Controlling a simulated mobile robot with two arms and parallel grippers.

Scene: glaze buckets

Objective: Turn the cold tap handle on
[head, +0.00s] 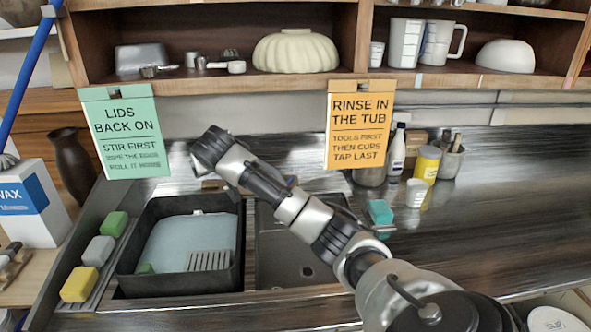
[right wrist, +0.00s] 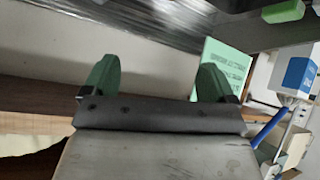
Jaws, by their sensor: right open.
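I cannot make out the cold tap handle in either view; my right arm crosses in front of the back of the sink in the head view. A small brownish piece (head: 213,184) shows just below the arm's far end, and I cannot tell what it is. My right gripper (right wrist: 157,75) is open and empty in the right wrist view, its two dark green fingers well apart. In the head view its fingers are hidden behind the arm's end. My left gripper is in neither view.
A black tub (head: 128,262) stands in the sink's left basin; the right basin (head: 290,262) is partly covered by my arm. A green sign (head: 124,132) and an orange sign (head: 360,125) hang from the shelf. Sponges (head: 80,284) line the left edge. Bottles and cups stand right.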

